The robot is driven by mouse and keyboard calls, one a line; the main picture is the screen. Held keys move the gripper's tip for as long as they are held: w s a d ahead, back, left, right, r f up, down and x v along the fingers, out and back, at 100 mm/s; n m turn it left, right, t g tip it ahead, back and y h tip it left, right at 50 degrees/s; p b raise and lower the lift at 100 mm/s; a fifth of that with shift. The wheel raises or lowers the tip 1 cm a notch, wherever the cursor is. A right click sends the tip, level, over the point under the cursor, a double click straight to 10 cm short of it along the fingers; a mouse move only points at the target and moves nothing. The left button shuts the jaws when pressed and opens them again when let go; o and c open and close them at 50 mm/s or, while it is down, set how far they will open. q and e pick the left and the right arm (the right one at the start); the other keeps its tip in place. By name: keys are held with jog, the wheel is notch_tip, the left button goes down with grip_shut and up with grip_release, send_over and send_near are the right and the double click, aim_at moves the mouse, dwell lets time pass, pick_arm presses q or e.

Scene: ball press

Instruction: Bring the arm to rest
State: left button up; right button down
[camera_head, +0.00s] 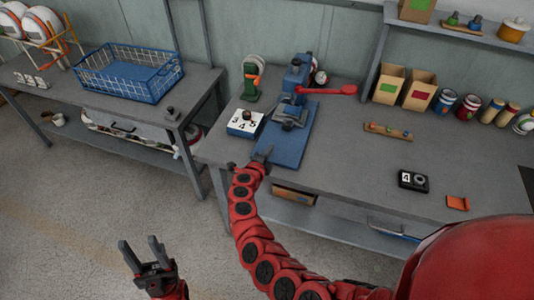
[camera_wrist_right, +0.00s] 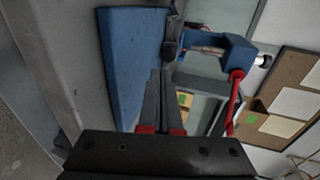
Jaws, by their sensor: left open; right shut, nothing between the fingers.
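My right arm reaches up from the bottom of the head view, and its gripper (camera_head: 262,154) is at the front end of the press's blue base (camera_head: 285,143). In the right wrist view its two fingers (camera_wrist_right: 160,78) lie close together with nothing between them. The blue press (camera_head: 296,85) with its red lever (camera_head: 335,90) stands behind it; the lever (camera_wrist_right: 235,95) also shows in the wrist view. I cannot tell whether the fingertips touch the base. My left gripper (camera_head: 142,250) is open and empty, low at the left over the floor.
A number tile block (camera_head: 245,124) sits left of the base, with a green device (camera_head: 252,80) behind it. A blue basket (camera_head: 128,72) is on the left bench. A small black counter (camera_head: 413,181) and an orange piece (camera_head: 458,203) lie on the right. The bench between is mostly clear.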

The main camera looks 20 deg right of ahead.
jog(key=shift+v, duration=0.95)
jog(key=shift+s, duration=0.1)
jog(key=shift+s, duration=0.1)
